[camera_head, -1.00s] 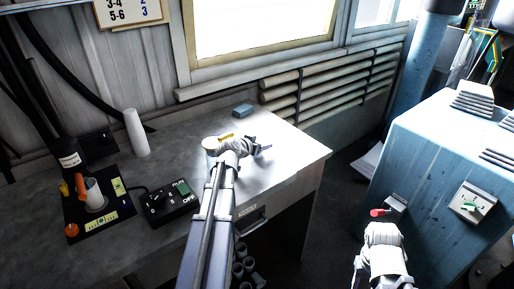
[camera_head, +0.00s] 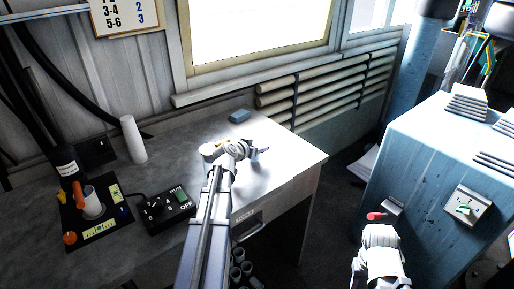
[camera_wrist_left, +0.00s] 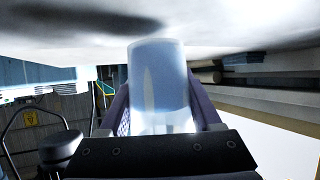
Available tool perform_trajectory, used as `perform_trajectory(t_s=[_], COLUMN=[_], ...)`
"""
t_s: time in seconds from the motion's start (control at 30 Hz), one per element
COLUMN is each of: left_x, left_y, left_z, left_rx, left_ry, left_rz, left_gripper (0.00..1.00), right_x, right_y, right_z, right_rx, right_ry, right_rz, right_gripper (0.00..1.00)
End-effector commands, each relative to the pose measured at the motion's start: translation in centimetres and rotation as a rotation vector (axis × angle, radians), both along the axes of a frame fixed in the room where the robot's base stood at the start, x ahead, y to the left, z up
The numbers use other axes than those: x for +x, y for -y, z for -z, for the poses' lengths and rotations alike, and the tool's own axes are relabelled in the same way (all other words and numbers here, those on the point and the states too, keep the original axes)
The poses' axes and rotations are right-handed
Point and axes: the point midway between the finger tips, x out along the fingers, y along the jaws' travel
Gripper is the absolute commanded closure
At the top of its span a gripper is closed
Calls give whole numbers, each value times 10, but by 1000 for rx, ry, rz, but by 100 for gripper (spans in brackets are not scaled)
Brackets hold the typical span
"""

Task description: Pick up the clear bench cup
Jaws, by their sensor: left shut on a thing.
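The clear bench cup (camera_wrist_left: 158,85) shows in the left wrist view as a see-through, slightly bluish cylinder between the two fingers of my left gripper (camera_wrist_left: 165,115). The gripper is shut on it, with the cup's far end sticking out past the fingers. In the head view my left gripper (camera_head: 258,150) is over the right part of the grey bench (camera_head: 290,165). The cup cannot be made out there. My right arm's end (camera_head: 380,250) is low at the right, by the blue cabinet. Its fingers are not clear.
A disperser stand (camera_head: 75,238) with a white cup (camera_head: 93,203) is at the bench's left, beside a black control box (camera_head: 165,208). A white cylinder (camera_head: 134,138) stands behind. A blue block (camera_head: 240,116) lies at the back. The blue cabinet (camera_head: 430,175) is at the right.

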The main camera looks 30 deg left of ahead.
Motion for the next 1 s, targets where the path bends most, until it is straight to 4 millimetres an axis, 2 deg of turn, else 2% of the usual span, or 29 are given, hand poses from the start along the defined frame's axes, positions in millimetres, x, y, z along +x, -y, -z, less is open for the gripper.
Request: perform_trajectory(t_s=[0.03, 0.5, 0.67, 1.0], left_x=[0, 0, 0, 0], left_y=[0, 0, 0, 0], left_z=[-11, -80, -89, -88], left_rx=[0, 0, 0, 0], left_ry=[0, 0, 0, 0], left_rz=[0, 0, 0, 0], left_gripper=[94, 94, 94, 94], right_x=[0, 0, 0, 0], right_y=[0, 0, 0, 0], right_z=[-11, -80, -89, -88], right_rx=[0, 0, 0, 0], right_ry=[0, 0, 0, 0], right_rz=[0, 0, 0, 0], right_gripper=[50, 50, 50, 50])
